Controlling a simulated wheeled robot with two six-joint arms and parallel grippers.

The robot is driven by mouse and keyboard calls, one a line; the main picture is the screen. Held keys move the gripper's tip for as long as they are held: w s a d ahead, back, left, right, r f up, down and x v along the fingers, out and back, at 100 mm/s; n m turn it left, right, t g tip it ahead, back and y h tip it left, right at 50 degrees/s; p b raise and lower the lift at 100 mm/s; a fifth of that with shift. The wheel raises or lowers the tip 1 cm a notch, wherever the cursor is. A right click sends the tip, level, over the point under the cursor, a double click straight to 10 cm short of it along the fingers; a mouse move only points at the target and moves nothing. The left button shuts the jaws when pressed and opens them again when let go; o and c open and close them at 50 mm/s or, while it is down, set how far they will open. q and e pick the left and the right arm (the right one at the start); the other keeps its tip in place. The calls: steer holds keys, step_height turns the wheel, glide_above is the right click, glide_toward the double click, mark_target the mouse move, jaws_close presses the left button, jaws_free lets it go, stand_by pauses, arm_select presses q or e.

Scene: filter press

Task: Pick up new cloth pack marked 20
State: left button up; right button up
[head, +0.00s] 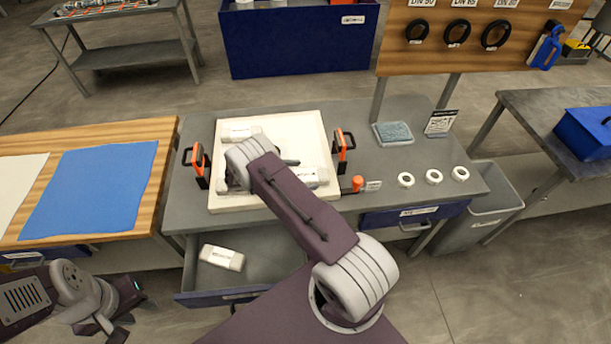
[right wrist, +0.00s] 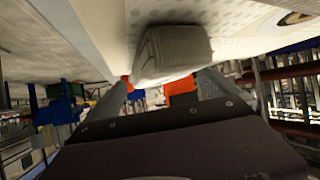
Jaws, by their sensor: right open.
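A white rolled cloth pack (head: 240,131) lies at the back of a white square plate (head: 262,122) on the grey bench. Another pale pack (head: 312,178) lies on the plate, partly hidden by my right arm. A third pack (head: 221,257) lies in the open drawer. No number is readable on any pack. My right gripper is over the plate, mostly hidden by its own arm in the head view. In the right wrist view its open fingers (right wrist: 165,88) stand either side of a pale pack (right wrist: 174,52); contact is unclear. My left gripper (head: 117,325) is low at the left, clear of the packs.
Orange-and-black clamps (head: 197,160) (head: 344,145) flank the plate. White rings (head: 433,177), a blue cloth stack (head: 393,133) and an orange-topped tool (head: 357,184) lie to its right. The open drawer (head: 215,298) juts out in front.

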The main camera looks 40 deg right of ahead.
mark_target(303, 176)
steer(key=shift+d, duration=0.1)
steer(key=c, duration=1.7)
steer(key=shift+o, duration=0.2)
steer(key=shift+r, duration=0.45)
jaws_close()
step_height(303, 176, up, 3)
steer(key=shift+s+r+b, duration=0.15)
steer(key=shift+r+b, duration=0.05)
steer(key=shift+b, duration=0.45)
steer(key=s+r+b, duration=0.1)
steer(key=s+r, duration=0.2)
steer(key=s, duration=0.2)
steer(key=s+d+r+b, duration=0.1)
steer(key=s+r, duration=0.2)
steer(key=s, duration=0.3)
steer(key=shift+s+r, duration=0.2)
steer(key=shift+r, duration=0.15)
